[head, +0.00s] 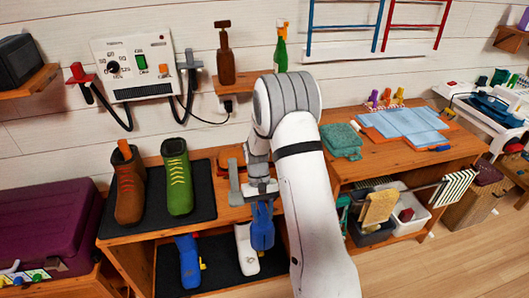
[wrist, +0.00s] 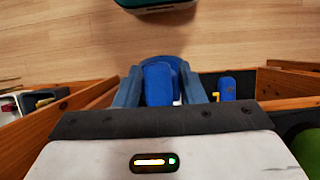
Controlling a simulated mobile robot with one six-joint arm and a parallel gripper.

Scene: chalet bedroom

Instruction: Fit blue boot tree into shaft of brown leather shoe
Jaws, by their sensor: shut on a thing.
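The brown leather shoe (head: 130,190) stands upright on a dark mat at the left of the wooden bench, with an orange-brown piece showing at its shaft opening. My gripper (head: 262,202) points down to the right of the shoe, over the bench's front edge. It is shut on the blue boot tree (head: 262,230), which hangs below it, well apart from the shoe. In the wrist view the boot tree (wrist: 160,82) sits between the two fingers. Its lower end is hidden there, and the brown shoe is out of that view.
A green boot (head: 178,180) stands close to the right of the brown shoe. A blue boot (head: 190,261) and a white shoe (head: 246,250) are on the lower shelf.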

